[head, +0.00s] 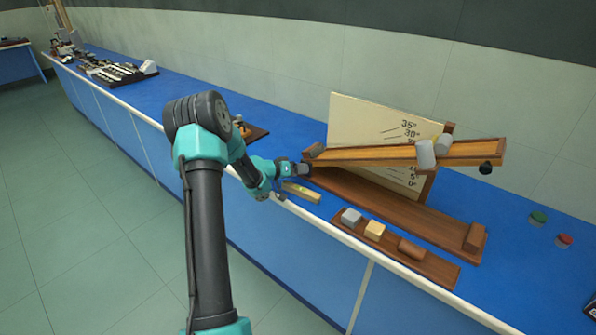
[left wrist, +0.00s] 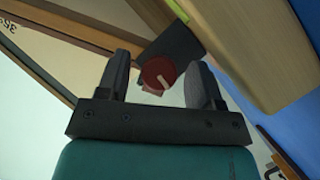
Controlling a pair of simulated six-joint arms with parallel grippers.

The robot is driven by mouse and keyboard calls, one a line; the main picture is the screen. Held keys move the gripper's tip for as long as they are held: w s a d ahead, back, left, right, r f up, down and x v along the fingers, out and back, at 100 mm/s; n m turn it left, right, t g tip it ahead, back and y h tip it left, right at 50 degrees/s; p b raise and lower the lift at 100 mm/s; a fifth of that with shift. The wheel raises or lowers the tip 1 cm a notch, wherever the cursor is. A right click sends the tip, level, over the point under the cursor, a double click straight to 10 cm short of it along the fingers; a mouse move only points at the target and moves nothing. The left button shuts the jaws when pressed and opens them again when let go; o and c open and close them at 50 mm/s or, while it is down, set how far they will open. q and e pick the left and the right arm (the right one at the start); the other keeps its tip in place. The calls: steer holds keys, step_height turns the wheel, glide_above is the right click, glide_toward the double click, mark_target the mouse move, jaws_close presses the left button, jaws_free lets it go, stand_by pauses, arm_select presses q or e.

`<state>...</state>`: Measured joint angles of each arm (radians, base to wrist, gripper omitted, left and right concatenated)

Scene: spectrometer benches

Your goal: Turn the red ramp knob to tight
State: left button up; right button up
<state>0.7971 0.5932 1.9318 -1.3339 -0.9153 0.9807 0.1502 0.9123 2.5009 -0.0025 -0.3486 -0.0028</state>
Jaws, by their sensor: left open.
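The red ramp knob (left wrist: 157,72) shows in the left wrist view as a small red disc with a pale pointer mark, in front of a dark block. It lies between the two fingertips of my left gripper (left wrist: 159,62), close to the right finger; I cannot tell whether they touch. The gripper is open. In the head view my left gripper (head: 303,169) is at the low left end of the wooden ramp (head: 385,156); the knob is hidden there. The tight mark cannot be made out. My right gripper is not in view.
Behind the ramp stands an angle board (head: 365,118). Grey cylinders (head: 425,154) sit on the ramp. In front are a spirit level (head: 302,192) and a wooden rack (head: 440,269) with blocks. A green button (head: 538,217) and a red button (head: 564,240) are at right.

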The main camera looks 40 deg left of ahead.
arm_select(q)
steer(key=c, duration=0.9)
steer(key=shift+m, duration=0.3)
steer(key=shift+d+r+m+g+y, duration=0.15)
steer(key=shift+m+g+y, duration=0.25)
steer(key=shift+m+y, duration=0.6)
steer(key=shift+m+g+y, duration=0.3)
steer(key=shift+m+y, duration=0.7)
steer(key=shift+m, duration=0.1)
steer(key=shift+d+m+y, duration=0.15)
steer(key=shift+m+y, duration=1.95)
steer(key=shift+m, duration=0.1)
